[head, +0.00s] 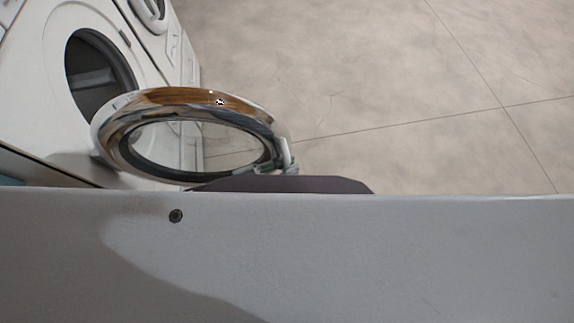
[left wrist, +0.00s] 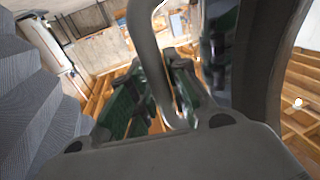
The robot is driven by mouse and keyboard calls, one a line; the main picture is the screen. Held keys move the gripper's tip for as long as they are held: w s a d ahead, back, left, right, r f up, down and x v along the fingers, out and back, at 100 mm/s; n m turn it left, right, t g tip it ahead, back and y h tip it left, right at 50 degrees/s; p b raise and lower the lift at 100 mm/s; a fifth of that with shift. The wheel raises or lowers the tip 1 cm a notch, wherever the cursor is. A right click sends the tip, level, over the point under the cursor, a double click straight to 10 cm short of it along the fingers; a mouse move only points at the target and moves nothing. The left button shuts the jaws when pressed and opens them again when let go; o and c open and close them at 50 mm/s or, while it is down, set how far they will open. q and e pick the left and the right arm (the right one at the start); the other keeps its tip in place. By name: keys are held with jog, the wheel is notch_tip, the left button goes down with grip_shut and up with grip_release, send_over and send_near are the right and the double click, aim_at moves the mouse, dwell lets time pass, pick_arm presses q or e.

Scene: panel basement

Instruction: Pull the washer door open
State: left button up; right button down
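The white washer (head: 40,75) is at the upper left of the head view. Its round drum opening (head: 90,85) is uncovered. The washer door (head: 190,98), with a shiny rim and clear glass, stands swung well out from the front. My left gripper (head: 280,162) is at the door's free edge, mostly hidden. In the left wrist view, the grey curved handle (left wrist: 147,50) passes between the green-padded fingers of my left gripper (left wrist: 156,68). The fingers close around the handle with little gap. The dark door rim (left wrist: 270,60) curves past on the right. My right gripper is not in view.
Another white machine (head: 150,10) with a round door stands beyond the washer. The tiled floor (head: 400,80) to the right is clear. The lower half of the head view is blocked, so what lies there is hidden.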

pick_arm(q)
jog(key=shift+o, duration=0.3)
jog(key=shift+s+a+f, duration=0.1)
jog(key=shift+s+a, duration=0.1)
jog(key=shift+a, duration=0.35)
jog(key=v, duration=1.1)
jog(key=shift+d, duration=0.1)
dwell(0.5)
jog(key=shift+s, duration=0.15)
